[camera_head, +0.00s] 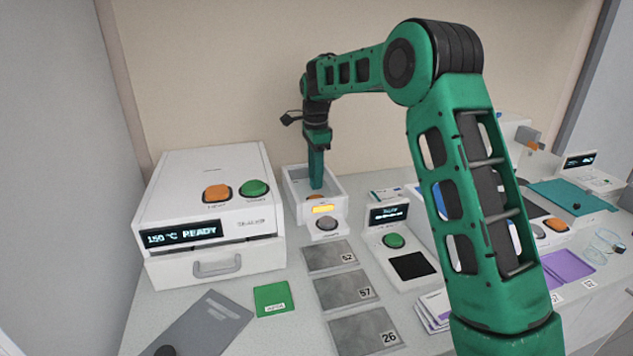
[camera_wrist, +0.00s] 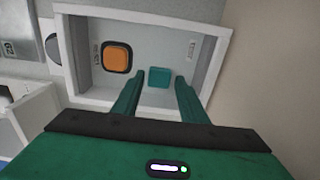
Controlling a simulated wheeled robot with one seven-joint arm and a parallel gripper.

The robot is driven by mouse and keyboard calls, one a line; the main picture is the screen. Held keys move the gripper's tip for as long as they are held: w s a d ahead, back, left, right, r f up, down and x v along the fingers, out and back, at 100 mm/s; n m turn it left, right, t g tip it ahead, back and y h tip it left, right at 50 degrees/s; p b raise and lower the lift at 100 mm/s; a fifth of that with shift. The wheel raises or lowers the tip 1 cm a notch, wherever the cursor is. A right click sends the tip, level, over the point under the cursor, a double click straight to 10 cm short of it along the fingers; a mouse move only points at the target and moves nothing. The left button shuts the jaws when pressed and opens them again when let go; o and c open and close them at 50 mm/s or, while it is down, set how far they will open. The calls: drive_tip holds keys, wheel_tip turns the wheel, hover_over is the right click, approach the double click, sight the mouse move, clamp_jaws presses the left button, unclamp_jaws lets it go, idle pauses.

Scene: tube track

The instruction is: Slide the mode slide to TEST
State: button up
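A white open box (camera_head: 331,187) stands at the back of the counter, and my gripper (camera_head: 316,187) reaches down into it. In the wrist view the box's wall (camera_wrist: 65,60) surrounds a grey floor. A small teal block (camera_wrist: 159,77), which looks like the mode slide, sits on that floor. My gripper (camera_wrist: 157,84) has its two green fingers apart, one on each side of the block, with a gap showing on both sides. An orange square button (camera_wrist: 117,56) is left of the block. Small labels (camera_wrist: 192,50) are too blurred to read.
A white oven-like unit (camera_head: 210,200) reading 150 °C READY stands left of the box. An amber display (camera_head: 323,209) and a grey button (camera_head: 327,224) are on the box's front. Numbered grey tiles (camera_head: 346,290) lie in front.

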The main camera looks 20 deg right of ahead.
sight(298, 189)
drive_tip(key=c, duration=0.6)
drive_tip(key=shift+a, duration=0.15)
drive_tip(key=shift+w+a+r, duration=0.1)
drive_tip(key=shift+a, duration=1.15)
drive_tip(key=shift+w+a+r, duration=0.1)
drive_tip(key=shift+a, duration=1.1)
drive_tip(key=o, duration=0.6)
drive_tip(key=shift+s+f, duration=0.1)
